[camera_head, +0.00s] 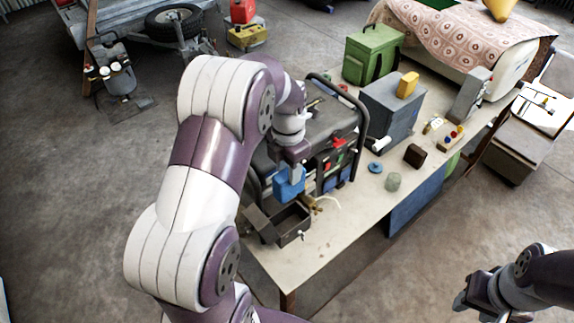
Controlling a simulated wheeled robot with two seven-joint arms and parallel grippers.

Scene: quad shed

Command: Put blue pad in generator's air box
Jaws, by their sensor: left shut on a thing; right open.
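The blue pad (287,189) is in my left gripper (291,174), which is shut on it. The pad hangs above and slightly left of the open air box (293,233), a dark box at the near end of the generator (335,128). A dark flap (259,224) stands open at the box's left side. The box's inside is partly visible and looks empty. The gripper's fingers are mostly hidden by my arm and the pad. My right gripper (468,301) is open and empty at the lower right, off the table and far from the generator.
The generator stands on a long pale table (345,225). The table's near front is mostly clear.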

